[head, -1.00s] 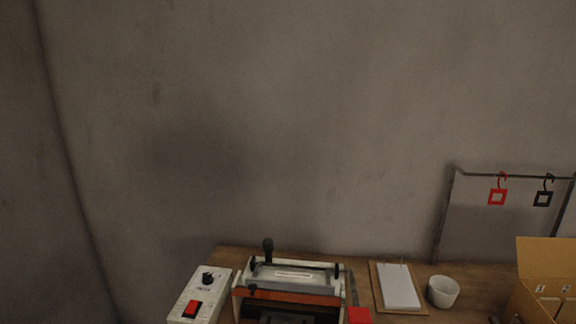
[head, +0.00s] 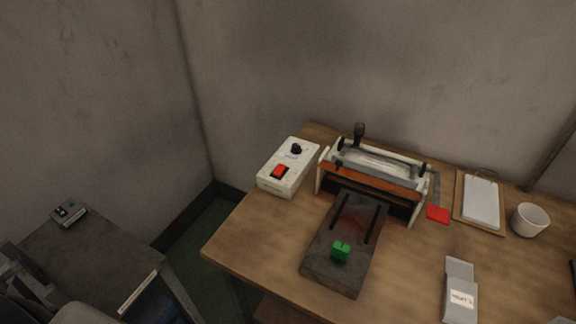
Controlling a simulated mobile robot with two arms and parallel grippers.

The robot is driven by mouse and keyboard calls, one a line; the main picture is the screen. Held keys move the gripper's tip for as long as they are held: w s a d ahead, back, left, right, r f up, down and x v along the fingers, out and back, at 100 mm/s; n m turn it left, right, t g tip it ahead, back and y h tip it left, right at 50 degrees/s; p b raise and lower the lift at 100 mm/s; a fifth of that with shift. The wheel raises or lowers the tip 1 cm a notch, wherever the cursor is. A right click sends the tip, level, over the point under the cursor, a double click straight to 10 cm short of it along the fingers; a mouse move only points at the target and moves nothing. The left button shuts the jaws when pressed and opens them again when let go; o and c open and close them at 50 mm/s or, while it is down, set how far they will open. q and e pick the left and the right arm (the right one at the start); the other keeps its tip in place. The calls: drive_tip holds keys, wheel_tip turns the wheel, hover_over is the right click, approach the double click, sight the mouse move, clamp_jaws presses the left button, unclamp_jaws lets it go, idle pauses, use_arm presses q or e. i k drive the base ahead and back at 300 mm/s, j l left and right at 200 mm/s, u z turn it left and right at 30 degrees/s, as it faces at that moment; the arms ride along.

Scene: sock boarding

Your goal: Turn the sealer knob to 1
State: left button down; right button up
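The sealer's white control box (head: 287,168) stands at the back left of the wooden table. Its black knob (head: 296,149) is on the top face, toward the back. A red switch (head: 279,171) sits in front of the knob. The knob's pointer and its markings are too small to read. The sealer (head: 372,179), with a lever and an orange-brown front bar, stands just right of the box. Neither gripper is in view. A grey part at the lower left corner may be my own arm.
A dark plate (head: 328,262) with a green block (head: 341,251) lies before the sealer. A red piece (head: 438,214), clipboard (head: 480,202), white cup (head: 530,219) and grey labelled item (head: 460,292) lie to the right. A lower side table (head: 85,262) stands at left.

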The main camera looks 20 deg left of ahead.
sight(296, 149)
drive_tip(key=j+z, duration=0.35)
drive_tip(key=j, duration=0.15)
drive_tip(key=j+z, duration=0.4)
drive_tip(key=k+j, duration=0.05)
